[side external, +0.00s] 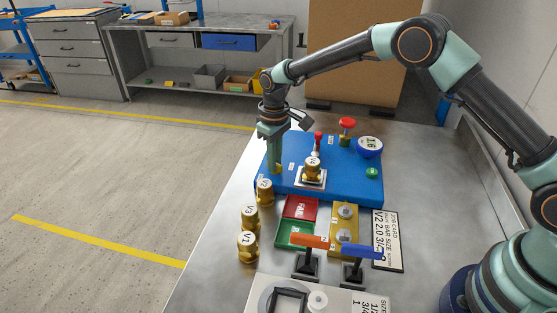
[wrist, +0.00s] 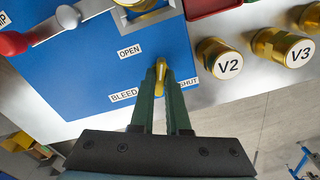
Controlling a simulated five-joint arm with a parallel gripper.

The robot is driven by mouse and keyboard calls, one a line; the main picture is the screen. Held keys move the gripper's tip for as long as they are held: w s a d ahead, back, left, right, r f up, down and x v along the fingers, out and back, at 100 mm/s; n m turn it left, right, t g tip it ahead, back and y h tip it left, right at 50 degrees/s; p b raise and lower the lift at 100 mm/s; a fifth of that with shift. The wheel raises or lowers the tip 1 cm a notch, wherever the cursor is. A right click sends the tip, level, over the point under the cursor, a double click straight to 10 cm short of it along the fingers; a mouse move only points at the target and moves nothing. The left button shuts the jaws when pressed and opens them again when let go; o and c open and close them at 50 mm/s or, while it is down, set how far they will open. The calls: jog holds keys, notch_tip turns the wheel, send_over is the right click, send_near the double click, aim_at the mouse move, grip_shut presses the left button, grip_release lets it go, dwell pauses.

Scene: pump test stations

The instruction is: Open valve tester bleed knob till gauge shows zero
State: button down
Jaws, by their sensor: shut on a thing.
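The valve tester is a blue block (side external: 340,180) on the metal table; its blue face also fills much of the wrist view (wrist: 90,70). My gripper (side external: 275,168) reaches down onto its left end. In the wrist view my gripper's green fingers (wrist: 160,80) are shut on the small brass bleed knob (wrist: 160,72). The labels OPEN (wrist: 129,51), BLEED (wrist: 124,95) and SHUT (wrist: 188,96) surround the knob. The fingers hide part of it, so its exact setting is unclear. The round gauge (side external: 370,145) at the block's back right appears to read 1.6.
A brass valve (side external: 312,168) sits in the block's middle beside a red-tipped lever (side external: 318,138). A red handwheel (side external: 347,124) and green button (side external: 372,173) are to the right. Several loose brass valves (side external: 249,216) stand in front, near red and green trays (side external: 299,208).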

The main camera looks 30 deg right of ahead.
jog(key=n, duration=0.4)
jog(key=shift+r+n, duration=0.1)
jog(key=shift+n, duration=0.2)
jog(key=shift+w, duration=0.1)
dwell(0.4)
jog(key=c, duration=0.9)
grip_release()
notch_tip(320, 180, up, 12)
